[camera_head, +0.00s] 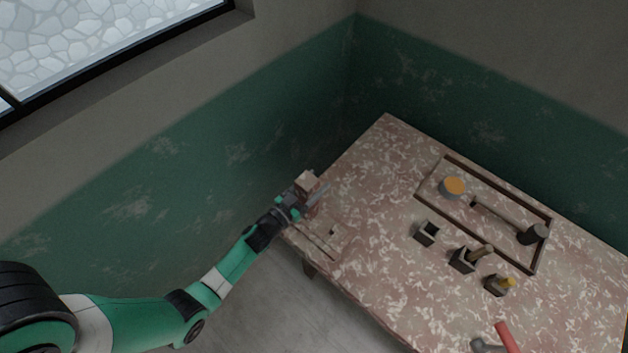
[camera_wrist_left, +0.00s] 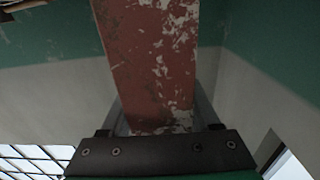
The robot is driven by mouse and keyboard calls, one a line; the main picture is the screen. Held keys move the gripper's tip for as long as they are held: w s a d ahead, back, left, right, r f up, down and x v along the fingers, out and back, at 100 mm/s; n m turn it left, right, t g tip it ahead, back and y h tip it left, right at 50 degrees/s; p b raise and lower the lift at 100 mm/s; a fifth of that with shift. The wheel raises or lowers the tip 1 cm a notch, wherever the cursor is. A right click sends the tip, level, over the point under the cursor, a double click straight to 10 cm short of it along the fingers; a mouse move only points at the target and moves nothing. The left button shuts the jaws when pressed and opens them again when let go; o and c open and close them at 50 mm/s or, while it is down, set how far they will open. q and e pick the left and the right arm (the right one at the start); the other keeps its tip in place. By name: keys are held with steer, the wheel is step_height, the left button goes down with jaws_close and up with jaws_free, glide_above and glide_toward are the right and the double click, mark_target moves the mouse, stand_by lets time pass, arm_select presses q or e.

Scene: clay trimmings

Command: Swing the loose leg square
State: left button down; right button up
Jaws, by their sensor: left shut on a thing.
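A worn table (camera_head: 370,235) with flaking red-brown and cream paint fills the right of the head view. My left gripper (camera_head: 316,194) is at the table's left corner, shut on a leg-like piece with a tan end (camera_head: 306,181). In the left wrist view this piece is a broad red-brown bar (camera_wrist_left: 155,65) with flaked paint, running up between the two fingers (camera_wrist_left: 160,120). Where the bar meets the table cannot be told. Another table leg (camera_head: 309,268) shows below the near edge. My right gripper is not in view.
A framed tray area (camera_head: 420,191) holds an orange-topped tin (camera_head: 452,187) and a dark-headed mallet (camera_head: 533,234). Small dark holders (camera_head: 427,233) (camera_head: 462,260) (camera_head: 497,286) stand nearer, and a red-handled hammer (camera_head: 507,337) lies at the front. The table's left part is mostly clear; green-grey walls stand behind.

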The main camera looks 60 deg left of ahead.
arm_select(q)
steer(key=shift+c, duration=0.6)
jaws_free()
steer(key=shift+s, duration=0.1)
steer(key=p+v, duration=0.3)
steer(key=v, duration=0.8)
steer(key=shift+s, duration=0.25)
steer(key=shift+d, duration=0.1)
